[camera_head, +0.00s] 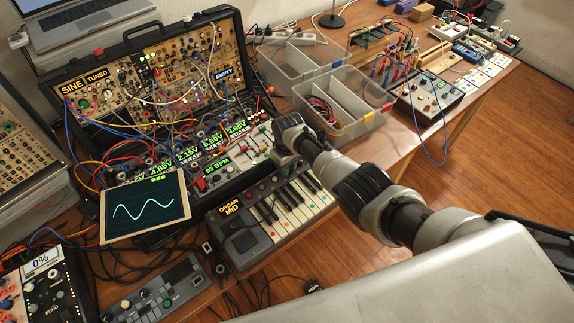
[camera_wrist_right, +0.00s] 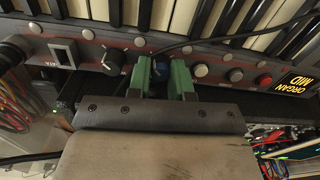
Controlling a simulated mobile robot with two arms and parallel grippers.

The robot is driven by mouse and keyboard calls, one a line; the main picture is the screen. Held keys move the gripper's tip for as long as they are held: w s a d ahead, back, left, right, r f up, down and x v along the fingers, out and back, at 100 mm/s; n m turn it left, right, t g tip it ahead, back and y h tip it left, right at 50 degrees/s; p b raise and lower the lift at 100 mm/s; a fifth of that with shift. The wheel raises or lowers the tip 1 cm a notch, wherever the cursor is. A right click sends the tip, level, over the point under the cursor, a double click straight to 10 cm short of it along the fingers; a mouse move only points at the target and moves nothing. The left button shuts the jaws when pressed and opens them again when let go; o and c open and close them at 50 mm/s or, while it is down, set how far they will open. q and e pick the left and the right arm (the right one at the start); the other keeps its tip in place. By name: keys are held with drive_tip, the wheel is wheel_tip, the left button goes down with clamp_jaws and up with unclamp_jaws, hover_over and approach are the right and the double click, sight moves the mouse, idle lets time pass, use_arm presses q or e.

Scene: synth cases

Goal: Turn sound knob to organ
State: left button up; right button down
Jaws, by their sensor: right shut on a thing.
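The small keyboard (camera_head: 243,241) stands at the table's front edge, with a label (camera_head: 230,205) reading "ORGAN MID" at its left end. My right gripper (camera_head: 284,159) is at the keyboard's back edge. In the right wrist view its green fingers (camera_wrist_right: 166,76) are shut around a small dark blue knob (camera_wrist_right: 160,69), which they partly hide. Its pointer cannot be made out. A separate black knob (camera_wrist_right: 112,61) with a pale mark sits left of the fingers. The label (camera_wrist_right: 299,84) there also reads "ORGAN MID". My left gripper is not in view.
The modular synth case (camera_head: 125,70) with many patch cables stands behind and left. A tablet (camera_head: 146,209) with a sine wave leans at the left. Clear bins (camera_head: 350,127) stand behind my right arm. In the wrist view a dark cable (camera_wrist_right: 225,38) runs over the panel.

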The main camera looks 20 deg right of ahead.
drive_tip(key=shift+w+r, duration=0.15)
drive_tip(key=c, duration=1.3)
unclamp_jaws()
drive_tip(key=shift+r, duration=0.3)
wheel_tip(320, 180, up, 10)
drive_tip(key=p, duration=0.1)
drive_tip(key=shift+d, duration=0.15)
